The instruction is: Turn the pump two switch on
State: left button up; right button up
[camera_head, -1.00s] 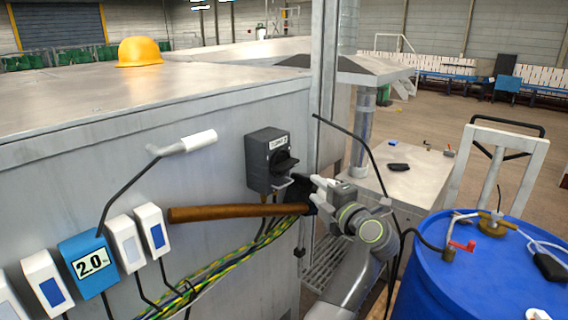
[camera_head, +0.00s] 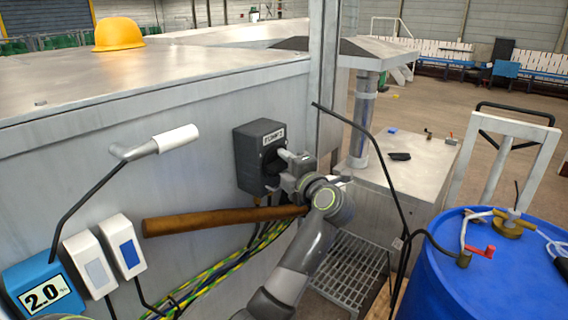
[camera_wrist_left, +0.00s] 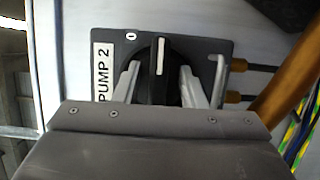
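The pump two switch (camera_head: 258,150) is a dark grey box with a black rotary knob, fixed to the side of the metal cabinet. Its "PUMP 2" label and black knob (camera_wrist_left: 160,68) show clearly in the left wrist view. The knob's white line points up in that view, and a round white mark sits to its upper left. My left gripper (camera_head: 285,163) is at the front of the switch. In the left wrist view its fingers (camera_wrist_left: 163,85) are spread on either side of the knob's raised bar, with visible gaps. My right gripper is not in view.
A white-gripped lever (camera_head: 175,139) juts out at left, above boxes including a blue "2.0" one (camera_head: 45,292). A blue barrel (camera_head: 490,270) stands at right. A black cable hangs beside my arm.

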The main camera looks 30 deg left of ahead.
pick_arm(q)
jog(key=shift+s+d+r, duration=0.1)
jog(key=shift+s, duration=0.05)
jog(key=shift+c, duration=1.3)
grip_shut()
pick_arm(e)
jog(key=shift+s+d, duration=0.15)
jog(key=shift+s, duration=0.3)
